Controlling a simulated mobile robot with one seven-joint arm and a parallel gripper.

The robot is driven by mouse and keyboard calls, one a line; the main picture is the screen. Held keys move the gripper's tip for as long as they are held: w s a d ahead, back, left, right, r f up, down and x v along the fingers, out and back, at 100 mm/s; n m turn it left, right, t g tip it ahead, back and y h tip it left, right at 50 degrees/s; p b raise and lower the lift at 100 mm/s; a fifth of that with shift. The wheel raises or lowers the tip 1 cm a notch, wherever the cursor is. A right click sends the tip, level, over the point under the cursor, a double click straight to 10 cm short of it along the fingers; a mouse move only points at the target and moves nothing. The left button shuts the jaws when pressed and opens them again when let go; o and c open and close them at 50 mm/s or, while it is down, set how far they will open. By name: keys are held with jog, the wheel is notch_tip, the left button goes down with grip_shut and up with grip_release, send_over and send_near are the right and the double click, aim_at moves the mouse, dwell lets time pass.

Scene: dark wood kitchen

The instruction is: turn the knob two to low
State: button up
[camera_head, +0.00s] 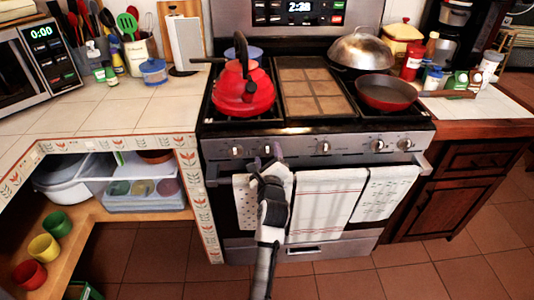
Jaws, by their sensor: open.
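The stove's front panel (300,146) carries a row of several silver knobs. The leftmost knob (238,150) is in clear view. My gripper (268,155) is open, raised in front of the panel at the second knob from the left, which it mostly covers. I cannot tell whether the fingers touch that knob or stand around it. The middle knob (324,147) is to the right of my gripper and clear of it. Two more knobs, one (377,144) and another (404,143), are at the right end. The knob settings are too small to read.
Towels (325,205) hang from the oven handle (421,162) just below the knobs, behind my arm. A red kettle (243,92) stands on the left burners. A red pan (387,92) sits on the right, its handle pointing right. Open floor (340,286) lies in front.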

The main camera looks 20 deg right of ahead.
jog(key=shift+w+d, duration=0.1)
jog(key=shift+w, duration=0.3)
jog(key=c, duration=1)
